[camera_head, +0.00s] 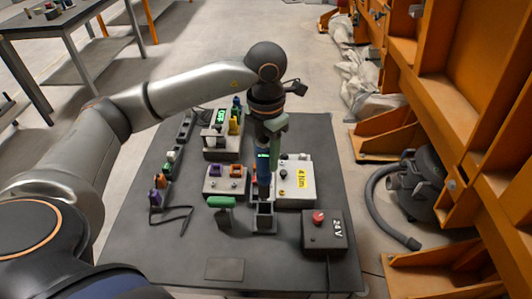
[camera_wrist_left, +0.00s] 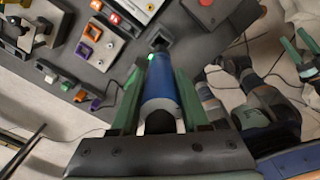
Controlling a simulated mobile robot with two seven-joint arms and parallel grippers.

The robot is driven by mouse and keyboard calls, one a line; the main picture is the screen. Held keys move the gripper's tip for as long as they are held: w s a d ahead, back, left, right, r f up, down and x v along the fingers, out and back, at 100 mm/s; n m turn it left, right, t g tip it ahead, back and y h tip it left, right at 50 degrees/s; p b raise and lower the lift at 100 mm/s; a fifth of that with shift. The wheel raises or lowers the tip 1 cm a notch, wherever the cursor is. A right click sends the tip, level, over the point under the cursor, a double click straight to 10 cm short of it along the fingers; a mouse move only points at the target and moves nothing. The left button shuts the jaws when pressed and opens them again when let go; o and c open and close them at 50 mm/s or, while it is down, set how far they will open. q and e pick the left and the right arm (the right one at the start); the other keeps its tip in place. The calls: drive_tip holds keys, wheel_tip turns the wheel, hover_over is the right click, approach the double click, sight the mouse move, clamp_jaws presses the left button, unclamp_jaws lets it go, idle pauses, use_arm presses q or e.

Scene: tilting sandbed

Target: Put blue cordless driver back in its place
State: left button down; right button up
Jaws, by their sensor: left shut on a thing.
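My left gripper (camera_head: 268,146) is shut on the blue cordless driver (camera_head: 263,178), which hangs upright, nose down. In the left wrist view the blue driver (camera_wrist_left: 162,85) lies between the two green fingers of the left gripper (camera_wrist_left: 160,72), with a small green light near its far end. Under the driver in the head view stands a grey holder (camera_head: 264,218) with a square dark opening. The driver's lower end is close above or at this holder; I cannot tell whether they touch. My right gripper (camera_wrist_left: 302,48) shows at the right edge of the left wrist view, its green fingers apart.
A grey box labelled 4 Nm (camera_head: 305,182) stands right of the driver. A 24 V box with a red button (camera_head: 325,232) is at the front right. A green-handled tool (camera_head: 222,203) stands left of the holder. The mat's front (camera_head: 180,250) is mostly clear.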

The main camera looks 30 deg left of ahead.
use_arm(q)
drive_tip(key=b, duration=0.4)
hover_over(266, 188)
drive_tip(key=w+a, duration=0.1)
drive_tip(key=w, duration=0.1)
drive_tip(key=shift+s+f, duration=0.2)
drive_tip(key=shift+f, duration=1.95)
drive_tip(key=shift+f+b, duration=3.3)
drive_tip(key=shift+f, duration=0.5)
unclamp_jaws()
drive_tip(key=shift+r, duration=0.1)
drive_tip(key=shift+r+p, duration=2.9)
drive_tip(key=shift+r, duration=1.05)
